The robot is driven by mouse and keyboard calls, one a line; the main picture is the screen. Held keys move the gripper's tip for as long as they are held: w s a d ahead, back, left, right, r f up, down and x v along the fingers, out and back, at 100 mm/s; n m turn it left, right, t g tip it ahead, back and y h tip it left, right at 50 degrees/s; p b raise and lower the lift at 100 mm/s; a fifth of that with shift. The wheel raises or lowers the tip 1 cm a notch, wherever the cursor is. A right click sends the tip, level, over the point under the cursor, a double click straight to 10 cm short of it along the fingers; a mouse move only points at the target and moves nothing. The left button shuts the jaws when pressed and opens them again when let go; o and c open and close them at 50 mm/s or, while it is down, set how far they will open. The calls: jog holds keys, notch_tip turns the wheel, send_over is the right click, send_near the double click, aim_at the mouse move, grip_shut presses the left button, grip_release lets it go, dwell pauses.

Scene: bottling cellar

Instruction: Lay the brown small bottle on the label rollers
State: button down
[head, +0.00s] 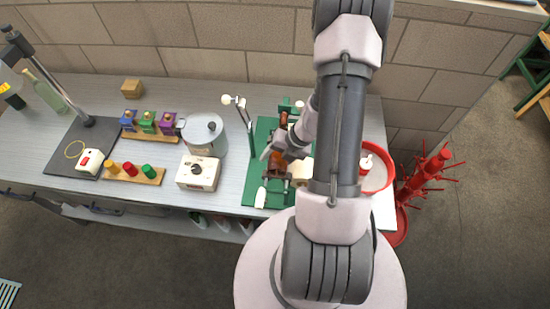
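The label machine has a green base (249,190) on the bench, with dark metal roller parts (277,178) near its middle. An amber-brown piece, which looks like part of the brown small bottle (277,161), shows at the rollers, directly by my gripper (272,154). Another brown patch shows farther back, beside my arm's wrist. My gripper points down and left over the machine. Its fingers are small here and partly overlap the brown piece, so I cannot tell whether they grip it. My arm hides the machine's right side.
Left of the machine stand a metal pot (203,134) and a white box with a dark knob (198,173). Colored blocks (148,123) and corks stand farther left. A red round tray (377,172) is right of my arm. A red bottle tree (425,178) stands beyond the bench end.

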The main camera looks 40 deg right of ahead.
jog(key=shift+c, duration=2.3)
grip_release()
jog(key=p+v, duration=0.6)
jog(key=v, duration=1.1)
jog(key=shift+r+p, duration=0.2)
jog(key=shift+p, duration=0.15)
jog(key=shift+s, duration=0.1)
